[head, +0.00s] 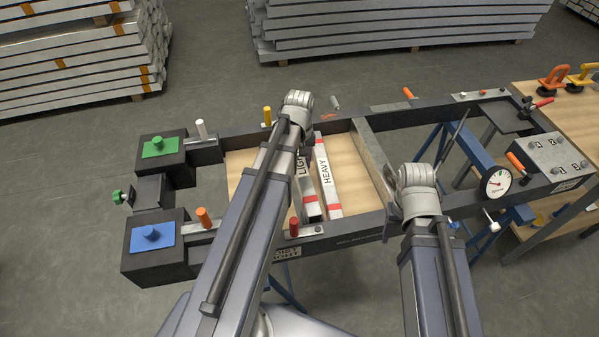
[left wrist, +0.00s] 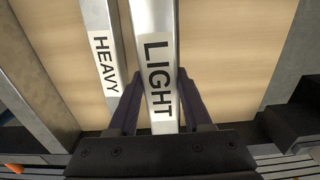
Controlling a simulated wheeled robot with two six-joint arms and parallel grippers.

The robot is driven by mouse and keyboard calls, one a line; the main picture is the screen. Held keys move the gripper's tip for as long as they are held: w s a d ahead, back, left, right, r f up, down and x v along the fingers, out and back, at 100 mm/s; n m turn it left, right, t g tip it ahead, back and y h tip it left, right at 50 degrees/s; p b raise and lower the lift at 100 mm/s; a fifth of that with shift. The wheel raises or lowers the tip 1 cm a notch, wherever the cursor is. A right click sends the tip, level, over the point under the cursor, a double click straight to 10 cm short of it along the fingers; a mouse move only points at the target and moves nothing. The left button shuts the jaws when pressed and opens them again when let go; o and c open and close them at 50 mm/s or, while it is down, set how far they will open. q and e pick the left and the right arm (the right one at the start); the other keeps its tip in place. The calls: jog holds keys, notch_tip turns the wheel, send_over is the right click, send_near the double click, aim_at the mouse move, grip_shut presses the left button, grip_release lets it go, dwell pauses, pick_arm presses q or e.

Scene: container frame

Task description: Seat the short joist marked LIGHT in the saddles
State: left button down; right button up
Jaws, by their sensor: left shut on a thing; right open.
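The short joist marked LIGHT (head: 309,196) is a pale metal bar with a red band near its front end. It lies in the wood-floored bay of the dark frame, partly hidden by my left arm in the head view. My left gripper (left wrist: 160,78) is shut on it, with one dark finger on each side of the LIGHT label. The joist marked HEAVY (head: 327,172) lies just to its right, apart from it. My right gripper (head: 392,200) is open over the frame's front rail, mostly hidden by its wrist. I cannot clearly make out the saddles.
The dark frame (head: 340,240) carries red (head: 294,227), orange (head: 203,217) and yellow (head: 267,116) handles on its rails. Green (head: 158,146) and blue (head: 152,237) topped blocks stand at the left. A dial gauge (head: 496,183) is at the right. The bay right of HEAVY is clear.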

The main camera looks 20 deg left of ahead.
aim_at(300, 170)
pick_arm(q)
jog(key=shift+f+b, duration=1.65)
jog(key=shift+f, duration=0.15)
jog(key=shift+f, duration=0.1)
jog(key=shift+c, duration=1.6)
grip_release()
notch_tip(300, 170, up, 12)
jog(key=p, duration=1.2)
jog(key=shift+r, duration=0.2)
jog(key=s+d+m, duration=0.5)
jog(key=s+d, duration=0.1)
jog(key=d, duration=0.4)
jog(key=s+d+m+y, duration=0.1)
jog(key=s+d+m, duration=0.5)
jog(key=d, duration=0.4)
jog(key=shift+d, duration=0.25)
